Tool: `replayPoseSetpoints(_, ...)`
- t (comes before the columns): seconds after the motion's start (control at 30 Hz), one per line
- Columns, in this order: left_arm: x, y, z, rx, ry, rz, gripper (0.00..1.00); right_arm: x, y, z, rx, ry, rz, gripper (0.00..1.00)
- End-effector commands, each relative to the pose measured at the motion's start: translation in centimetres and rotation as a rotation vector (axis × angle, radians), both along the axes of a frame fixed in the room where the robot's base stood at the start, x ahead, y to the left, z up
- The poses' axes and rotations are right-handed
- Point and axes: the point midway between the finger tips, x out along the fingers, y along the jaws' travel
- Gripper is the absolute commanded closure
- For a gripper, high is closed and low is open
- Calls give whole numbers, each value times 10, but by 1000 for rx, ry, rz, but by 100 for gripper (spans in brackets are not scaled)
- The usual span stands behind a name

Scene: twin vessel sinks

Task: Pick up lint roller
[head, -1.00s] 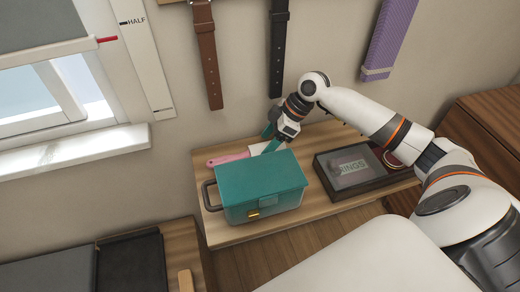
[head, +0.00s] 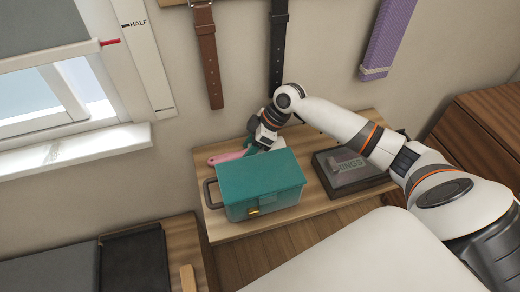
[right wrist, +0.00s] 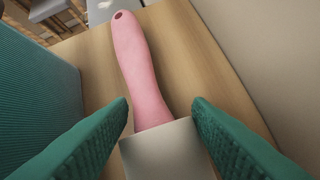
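The lint roller has a pink handle (right wrist: 142,70) and a pale roller head (right wrist: 168,152). In the right wrist view it lies on the wooden shelf, with its head between the two green fingers of my right gripper (right wrist: 160,118). The fingers are open, with one on each side of it. In the head view the pink handle (head: 228,156) shows behind the teal box, and my right gripper (head: 262,146) is over the head end, hiding most of it. My left gripper is in neither view.
A teal box (head: 262,186) with a dark side handle stands directly in front of the roller. A dark tray (head: 352,170) sits to the right on the wooden shelf (head: 306,205). The wall rises close behind. Straps (head: 207,55) hang above.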

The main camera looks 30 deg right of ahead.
Motion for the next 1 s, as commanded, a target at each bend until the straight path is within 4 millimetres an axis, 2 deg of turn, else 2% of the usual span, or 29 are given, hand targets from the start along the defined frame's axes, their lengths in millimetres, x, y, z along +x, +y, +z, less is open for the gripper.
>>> replayPoseSetpoints(0.03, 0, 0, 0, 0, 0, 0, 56, 0, 0, 0, -1, 1, 0, 72)
replayPoseSetpoints(0.1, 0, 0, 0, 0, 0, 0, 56, 0, 0, 0, -1, 1, 0, 80)
replayPoseSetpoints(0.47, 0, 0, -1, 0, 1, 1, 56, 0, -1, 1, -1, 1, 0, 81)
replayPoseSetpoints(0.67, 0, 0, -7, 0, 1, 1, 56, 0, -2, 12, -1, -1, -1, 81)
replayPoseSetpoints(0.87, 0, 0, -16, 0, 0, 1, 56, -13, -38, 9, -4, 3, -4, 81)
replayPoseSetpoints(1.0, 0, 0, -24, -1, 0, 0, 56, -25, -69, 8, -5, 3, -4, 81)
